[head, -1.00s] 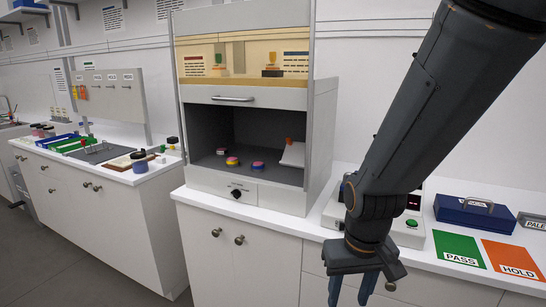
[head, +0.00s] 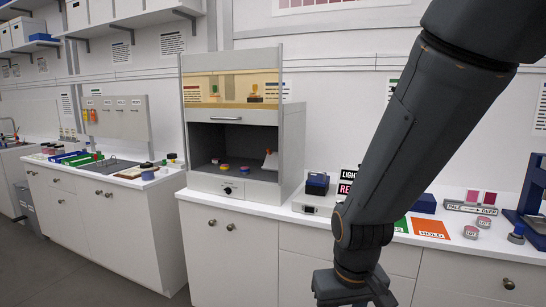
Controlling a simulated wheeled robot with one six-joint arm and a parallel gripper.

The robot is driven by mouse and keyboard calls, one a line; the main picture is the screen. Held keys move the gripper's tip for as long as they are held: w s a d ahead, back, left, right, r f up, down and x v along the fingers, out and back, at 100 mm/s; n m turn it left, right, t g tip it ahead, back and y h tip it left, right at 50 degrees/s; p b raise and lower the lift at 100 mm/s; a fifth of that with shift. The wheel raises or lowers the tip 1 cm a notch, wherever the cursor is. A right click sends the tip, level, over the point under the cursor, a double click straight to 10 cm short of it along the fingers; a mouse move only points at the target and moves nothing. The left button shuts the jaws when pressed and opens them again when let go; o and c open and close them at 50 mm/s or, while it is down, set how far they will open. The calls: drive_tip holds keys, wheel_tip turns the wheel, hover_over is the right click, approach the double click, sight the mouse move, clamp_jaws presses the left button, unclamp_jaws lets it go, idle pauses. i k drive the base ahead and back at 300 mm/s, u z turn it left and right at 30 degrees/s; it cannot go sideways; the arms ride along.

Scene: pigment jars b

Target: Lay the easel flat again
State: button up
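A small pale panel (head: 271,161), which looks like the easel, stands tilted inside the open fume hood, by its right wall. A small orange-red piece (head: 268,151) shows at its top edge. Its support is too small to make out. My gripper (head: 354,296) hangs at the bottom edge of the head view, in front of the counter and well to the right of the hood, touching nothing visible. Its fingertips are cut off by the frame, so its opening cannot be seen.
The fume hood (head: 188,127) has its sash raised; several small jars (head: 225,167) stand on its floor. Right of it are a white device (head: 314,203), an orange HOLD card (head: 430,229) and a blue case (head: 425,203). A left counter (head: 110,180) holds trays. Grey floor lies in front.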

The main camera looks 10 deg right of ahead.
sight(271, 164)
drive_tip(key=u, duration=1)
drive_tip(key=i, duration=1.35)
drive_tip(key=z, duration=0.4)
